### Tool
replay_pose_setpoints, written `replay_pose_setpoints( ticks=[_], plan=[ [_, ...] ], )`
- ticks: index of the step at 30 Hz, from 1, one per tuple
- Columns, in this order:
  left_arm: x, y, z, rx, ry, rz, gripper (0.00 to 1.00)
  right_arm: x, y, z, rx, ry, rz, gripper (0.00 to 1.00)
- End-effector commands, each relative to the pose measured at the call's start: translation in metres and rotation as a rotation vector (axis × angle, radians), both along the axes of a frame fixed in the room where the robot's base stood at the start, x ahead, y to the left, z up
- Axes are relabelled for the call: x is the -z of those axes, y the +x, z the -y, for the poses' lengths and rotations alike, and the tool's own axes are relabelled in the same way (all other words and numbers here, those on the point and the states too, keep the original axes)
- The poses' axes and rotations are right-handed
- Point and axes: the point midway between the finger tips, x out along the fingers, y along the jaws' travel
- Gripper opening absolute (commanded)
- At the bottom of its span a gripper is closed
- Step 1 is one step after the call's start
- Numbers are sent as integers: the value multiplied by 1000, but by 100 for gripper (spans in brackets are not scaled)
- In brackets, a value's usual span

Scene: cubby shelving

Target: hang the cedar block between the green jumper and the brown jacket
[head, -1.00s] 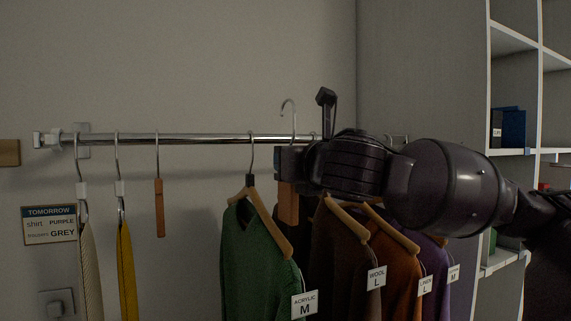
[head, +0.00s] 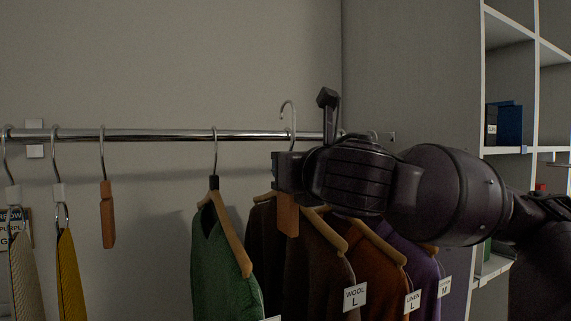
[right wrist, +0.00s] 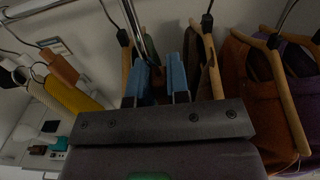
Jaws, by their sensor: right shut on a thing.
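The cedar block (head: 287,216) is a reddish-brown slab with a wire hook. My right gripper (head: 283,172) is shut on it, in front of the clothes rail (head: 165,135). The hook's curved top stands above the rail, its open tip to the left and clear of the bar. The green jumper (head: 222,262) hangs left of the block. The brown jacket (head: 325,268), tagged WOOL L, hangs behind and right of the block, which overlaps it in the picture. The blue-padded fingers of my right gripper show in the right wrist view (right wrist: 160,80). My left gripper is out of view.
Another wooden block (head: 107,215) hangs further left, beside a yellow item (head: 70,272) and a cream one (head: 23,275). Rust (head: 378,275) and purple (head: 425,265) garments hang close on the right. Cubby shelving (head: 510,165) stands far right.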

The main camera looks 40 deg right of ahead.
Motion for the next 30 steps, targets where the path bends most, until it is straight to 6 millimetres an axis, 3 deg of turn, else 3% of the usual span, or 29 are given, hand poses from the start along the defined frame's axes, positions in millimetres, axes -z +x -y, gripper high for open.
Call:
replay_pose_setpoints(
  ticks=[11, 30],
  plan=[
    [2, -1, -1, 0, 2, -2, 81, 0, 0, 0, 1, -1, 1, 0],
    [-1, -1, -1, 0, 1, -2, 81, -1, 38, 9, -1, 3, 1, 0]
  ],
)
